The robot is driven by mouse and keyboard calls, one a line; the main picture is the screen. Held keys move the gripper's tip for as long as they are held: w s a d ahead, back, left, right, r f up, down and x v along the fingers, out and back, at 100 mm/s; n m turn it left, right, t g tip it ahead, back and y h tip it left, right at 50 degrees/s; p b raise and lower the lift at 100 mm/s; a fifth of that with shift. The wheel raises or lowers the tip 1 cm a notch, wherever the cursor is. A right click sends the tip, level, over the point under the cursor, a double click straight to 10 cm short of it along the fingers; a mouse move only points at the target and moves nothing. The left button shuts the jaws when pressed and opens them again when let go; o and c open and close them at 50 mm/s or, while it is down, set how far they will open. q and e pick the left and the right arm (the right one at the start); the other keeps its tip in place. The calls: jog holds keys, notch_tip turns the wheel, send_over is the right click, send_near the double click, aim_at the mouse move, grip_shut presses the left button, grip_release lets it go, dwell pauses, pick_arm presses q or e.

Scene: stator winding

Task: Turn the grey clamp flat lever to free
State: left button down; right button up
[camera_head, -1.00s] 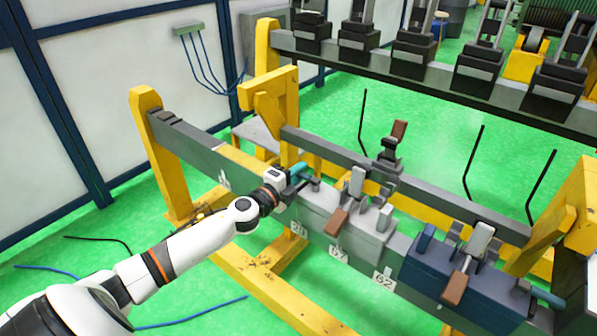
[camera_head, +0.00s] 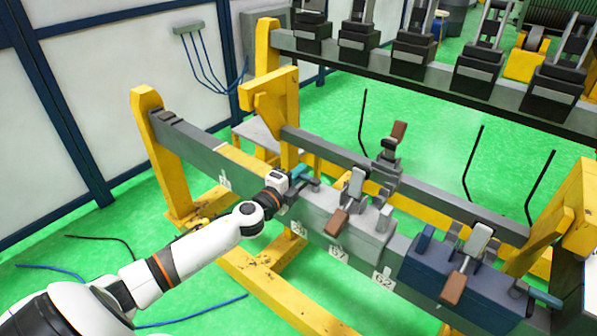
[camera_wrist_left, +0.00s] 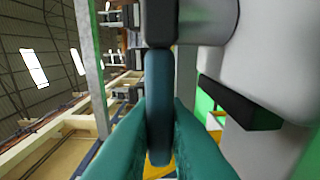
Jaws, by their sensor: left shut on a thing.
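The grey clamp (camera_head: 375,232) is a light grey block on the near beam, with an upright silver lever and a brown handle. Its flat lever (camera_wrist_left: 158,85) is a dark blue-grey bar in the left wrist view, reaching from the grey body into my gripper. My left gripper (camera_head: 303,174) is at the left end of the grey clamp. In the left wrist view its teal fingers (camera_wrist_left: 158,140) are shut on the lever, one on each side. In the head view the gripper mostly hides the flat lever. My right gripper is not in view.
A dark blue clamp (camera_head: 470,280) with a brown handle sits right of the grey one on the same beam (camera_head: 205,150). Another brown-handled clamp (camera_head: 390,150) stands behind. Several black clamps line the far beam (camera_head: 400,82). Yellow posts (camera_head: 160,150) and thin black rods stand around.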

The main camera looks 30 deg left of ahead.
pick_arm(q)
jog(key=n+y, duration=0.1)
jog(key=y, duration=0.1)
jog(key=s+n+y+p, duration=0.1)
jog(key=shift+d+y, duration=0.2)
jog(key=shift+y, duration=0.2)
jog(key=shift+s+d+f+n+g+y, duration=0.1)
jog(key=shift+s+n+g+y, duration=0.15)
jog(key=shift+n+y, duration=0.35)
jog(key=shift+s+n+g+y, duration=0.2)
jog(key=shift+n+g+y, duration=0.05)
jog(key=shift+n+y, duration=0.3)
jog(key=shift+s+d+n+g+y+b, duration=0.4)
jog(key=shift+n+g+y+b, duration=0.4)
jog(key=shift+n+g+y, duration=0.55)
jog(key=shift+s+d+n+g+y+b, duration=0.2)
jog(key=shift+s+n+g+y+b, duration=0.25)
jog(key=shift+n+g+y+b, duration=0.85)
jog(key=shift+s+d+n+g+y+b, duration=0.4)
jog(key=shift+n+g+y, duration=0.45)
jog(key=shift+y, duration=0.95)
jog(key=shift+a, duration=0.1)
jog(key=c, duration=1.7)
grip_release()
